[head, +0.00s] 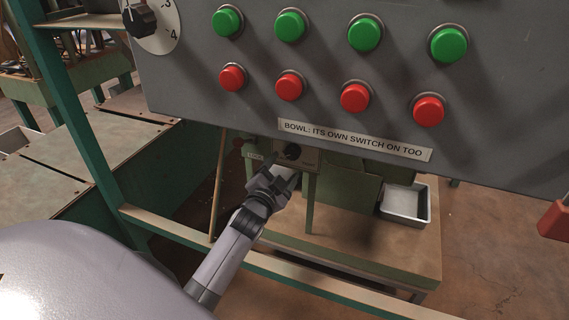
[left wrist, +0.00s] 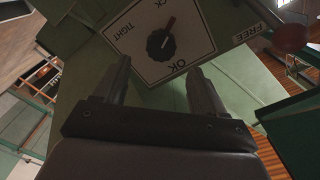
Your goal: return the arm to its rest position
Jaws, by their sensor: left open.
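My left arm reaches forward beneath the grey panel in the head view. Its gripper (head: 278,178) is close in front of a small plate with a black knob (head: 291,151). In the left wrist view the gripper (left wrist: 160,75) is open, with nothing between its two fingers. My right gripper is not in either view.
The grey panel (head: 480,130) with green and red buttons hangs above the arm. A green rail (head: 330,288) crosses below it. A metal tray (head: 405,203) stands at the right on a low table (head: 350,245). In the wrist view, a red round part (left wrist: 290,37) is at right.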

